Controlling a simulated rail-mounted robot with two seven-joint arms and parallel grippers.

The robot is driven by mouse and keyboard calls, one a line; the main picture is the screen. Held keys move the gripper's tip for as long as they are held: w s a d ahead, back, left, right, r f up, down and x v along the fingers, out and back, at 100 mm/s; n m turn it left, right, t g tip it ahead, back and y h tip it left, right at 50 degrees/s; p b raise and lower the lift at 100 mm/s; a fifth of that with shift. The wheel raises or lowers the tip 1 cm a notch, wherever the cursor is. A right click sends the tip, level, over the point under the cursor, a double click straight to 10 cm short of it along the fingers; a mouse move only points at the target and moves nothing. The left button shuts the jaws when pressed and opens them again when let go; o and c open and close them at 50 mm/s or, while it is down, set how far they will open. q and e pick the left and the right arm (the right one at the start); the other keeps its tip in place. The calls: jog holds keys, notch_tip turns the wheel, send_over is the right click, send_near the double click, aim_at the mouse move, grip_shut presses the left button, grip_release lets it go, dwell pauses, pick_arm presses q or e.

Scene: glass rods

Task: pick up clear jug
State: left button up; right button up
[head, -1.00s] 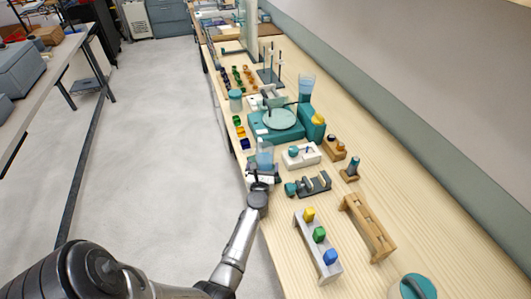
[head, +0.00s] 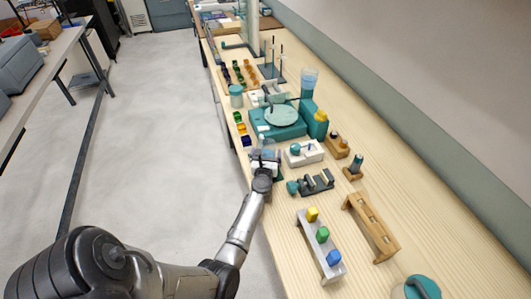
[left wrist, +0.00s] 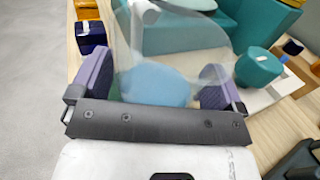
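The clear jug (left wrist: 155,85) holds blue liquid and stands upright at the near left edge of the bench. In the left wrist view it lies between the two purple-padded fingers of my left gripper (left wrist: 157,84). The fingers are spread, with a slim gap beside the blue liquid, so they look open around the jug. In the head view my left gripper (head: 265,158) covers most of the jug; only its faint top shows. My right gripper is not in view.
A teal device (head: 278,122) with a round plate stands just behind the jug. A white block (head: 304,152) and a dark holder (head: 318,183) are to the right. Small coloured blocks (head: 240,130) line the bench edge. A wooden rack (head: 372,228) and grey rack (head: 319,243) stand nearer.

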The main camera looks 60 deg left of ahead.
pick_arm(q)
jog(key=c, duration=0.9)
jog(key=shift+r, duration=0.1)
jog(key=shift+r, duration=0.15)
